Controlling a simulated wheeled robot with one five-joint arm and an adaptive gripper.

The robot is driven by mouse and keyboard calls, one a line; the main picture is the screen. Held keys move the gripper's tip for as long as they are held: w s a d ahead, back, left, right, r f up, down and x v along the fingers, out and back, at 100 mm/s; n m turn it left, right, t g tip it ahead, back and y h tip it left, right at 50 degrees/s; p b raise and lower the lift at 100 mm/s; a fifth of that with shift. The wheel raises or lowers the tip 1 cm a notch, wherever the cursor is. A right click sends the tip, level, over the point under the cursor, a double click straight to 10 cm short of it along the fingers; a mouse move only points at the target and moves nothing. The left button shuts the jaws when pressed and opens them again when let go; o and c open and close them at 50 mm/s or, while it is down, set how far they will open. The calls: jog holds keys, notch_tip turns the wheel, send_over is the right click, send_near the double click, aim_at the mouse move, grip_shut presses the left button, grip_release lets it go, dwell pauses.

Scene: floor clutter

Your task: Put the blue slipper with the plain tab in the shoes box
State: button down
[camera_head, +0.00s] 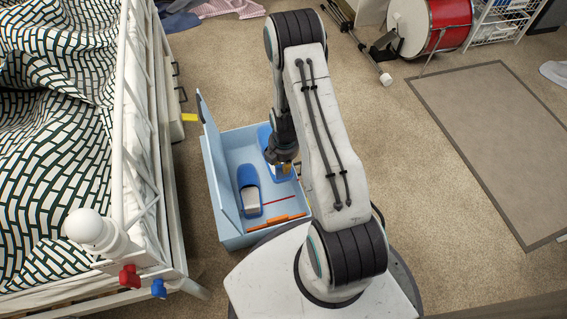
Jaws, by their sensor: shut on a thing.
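The light blue box (216,165) stands open on the carpet beside the bed, with its lid tilted up on the left. One blue slipper (247,176) with a pale insole lies inside at the left. A second blue slipper (265,136) is at the box's right side, partly hidden by my arm. My gripper (283,166) points down over the box's right part and is shut on this second slipper. Whether it touches the box floor is unclear. The tabs are too small to tell apart, and any box label is not readable.
An orange item (275,222) lies along the box's near end, with a thin red line (279,200) beside it. The white bed frame (165,180) is close on the left. A bordered mat (500,145) and a red drum (450,22) are at the right. Open carpet lies between.

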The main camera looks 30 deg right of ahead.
dwell(0.3)
notch_tip(320, 180, down, 21)
jog(key=b, duration=1)
jog(key=shift+r, duration=0.15)
dwell(0.4)
jog(key=c, duration=1.2)
grip_release()
jog(key=shift+c, duration=0.2)
